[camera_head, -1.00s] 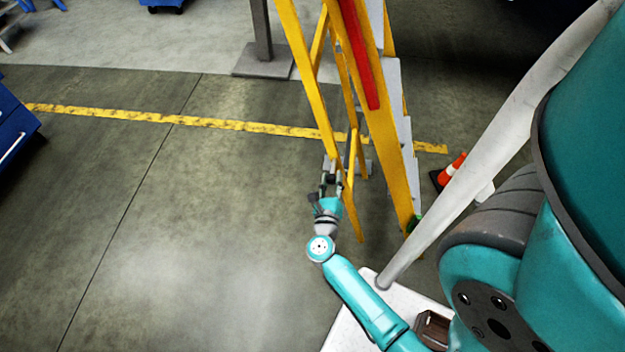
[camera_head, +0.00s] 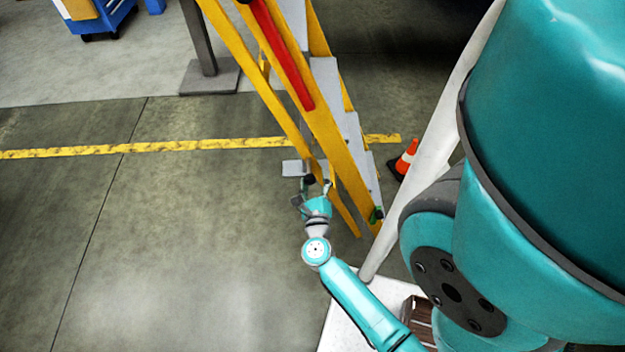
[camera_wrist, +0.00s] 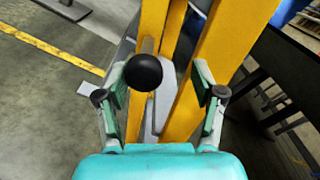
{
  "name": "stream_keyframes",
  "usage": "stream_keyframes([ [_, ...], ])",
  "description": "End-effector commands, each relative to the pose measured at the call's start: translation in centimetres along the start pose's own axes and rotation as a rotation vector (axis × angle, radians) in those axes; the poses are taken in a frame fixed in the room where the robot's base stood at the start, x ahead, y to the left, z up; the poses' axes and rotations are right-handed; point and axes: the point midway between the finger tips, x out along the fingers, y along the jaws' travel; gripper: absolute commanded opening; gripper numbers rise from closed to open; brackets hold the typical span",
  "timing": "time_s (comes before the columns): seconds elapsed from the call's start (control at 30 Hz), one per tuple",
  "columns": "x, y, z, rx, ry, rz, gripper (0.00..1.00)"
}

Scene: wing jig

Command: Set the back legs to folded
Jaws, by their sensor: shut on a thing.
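A yellow stepladder with grey steps (camera_head: 328,75) stands ahead in the head view. Its thinner yellow back legs (camera_head: 268,85) are on the left, close to the wider yellow front rail (camera_head: 300,117), with a narrow gap between them. The exact contact is hidden behind the knob and fingers.
An orange and white cone (camera_head: 404,160) stands right of the ladder. A grey post on a base plate (camera_head: 210,77) and a blue cart (camera_head: 103,20) are behind. A yellow floor line (camera_head: 190,145) crosses the floor. The floor at the left is clear.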

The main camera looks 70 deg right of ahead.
Motion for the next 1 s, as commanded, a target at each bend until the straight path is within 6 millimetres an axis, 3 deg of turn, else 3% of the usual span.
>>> stream_keyframes([
  [0.67,-0.1,0.2,0.1,0.001,-0.002,0.004,0.62],
  [1.0,-3.8,0.3,0.1,0.0,-0.003,0.008,0.62],
])
